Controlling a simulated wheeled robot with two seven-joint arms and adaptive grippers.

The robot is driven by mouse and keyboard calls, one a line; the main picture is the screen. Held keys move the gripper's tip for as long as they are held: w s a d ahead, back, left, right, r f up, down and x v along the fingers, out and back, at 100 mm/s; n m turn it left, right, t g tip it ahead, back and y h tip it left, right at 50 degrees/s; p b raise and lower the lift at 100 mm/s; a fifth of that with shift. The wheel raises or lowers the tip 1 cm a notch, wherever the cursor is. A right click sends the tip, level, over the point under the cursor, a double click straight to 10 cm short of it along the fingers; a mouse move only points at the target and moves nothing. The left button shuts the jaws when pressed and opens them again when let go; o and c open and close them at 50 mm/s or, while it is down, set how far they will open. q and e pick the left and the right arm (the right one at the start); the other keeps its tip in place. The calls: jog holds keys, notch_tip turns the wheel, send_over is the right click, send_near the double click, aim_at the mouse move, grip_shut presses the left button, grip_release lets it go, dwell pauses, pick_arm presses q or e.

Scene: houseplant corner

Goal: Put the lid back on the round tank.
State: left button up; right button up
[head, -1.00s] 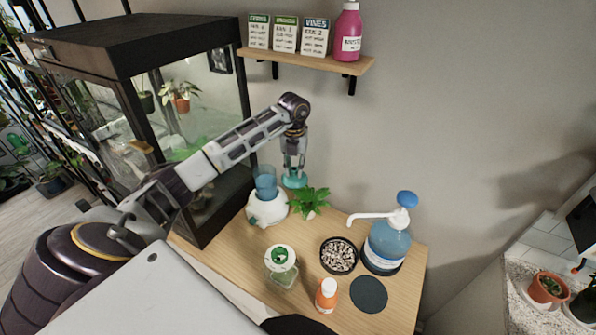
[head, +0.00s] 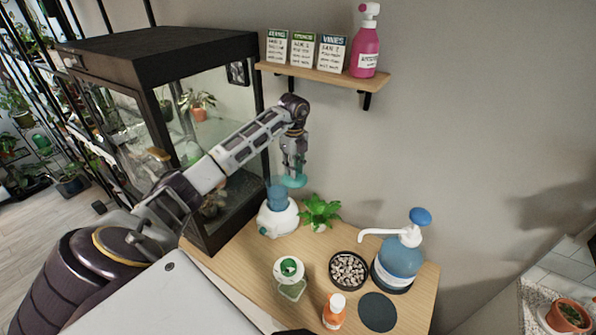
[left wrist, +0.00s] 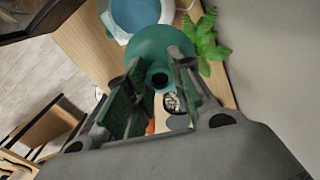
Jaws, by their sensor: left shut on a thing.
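The lid (head: 298,182) is a teal disc with a round knob. My left gripper (head: 292,168) is shut on the lid and holds it in the air. In the left wrist view the lid (left wrist: 153,45) shows with its knob between the pads of my gripper (left wrist: 150,85). The round tank (head: 276,197) is a translucent blue cylinder, open at the top, on a white base (head: 278,220). The lid is above and to the right of the tank, apart from it. In the left wrist view the tank (left wrist: 135,12) lies beyond the lid, partly cut off. My right gripper is not in view.
A leafy plant (head: 320,210) stands close right of the base. A bowl of pebbles (head: 348,269), a blue pump bottle (head: 400,255), an orange bottle (head: 334,310) and a dark round mat (head: 378,312) occupy the front right. The glass terrarium (head: 240,205) stands left; a shelf (head: 325,77) hangs behind.

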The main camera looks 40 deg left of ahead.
pick_arm(q)
jog(key=a+n, duration=0.1)
jog(key=n, duration=0.1)
jog(key=a+r+n, duration=0.1)
jog(key=n, duration=0.1)
jog(key=shift+s+a+n, duration=0.15)
jog(key=shift+n, duration=0.15)
jog(key=a+n, duration=0.1)
jog(key=n, duration=0.2)
jog(key=shift+s+a+r+n, duration=0.2)
jog(key=shift+a+r+n, duration=0.1)
jog(key=shift+a+r, duration=0.1)
jog(key=shift+s+a+r+n+p, duration=0.2)
jog(key=shift+a+n, duration=0.4)
jog(key=shift+n, duration=0.75)
jog(key=shift+s+a+r+n+p, duration=0.15)
jog(key=shift+a+r+n, duration=0.35)
jog(key=shift+n, duration=0.8)
jog(key=shift+s+a+r+n+p, duration=0.15)
jog(key=shift+a+n, duration=0.55)
jog(key=shift+n, duration=0.65)
jog(key=shift+d+f, duration=0.1)
jog(key=shift+f, duration=0.1)
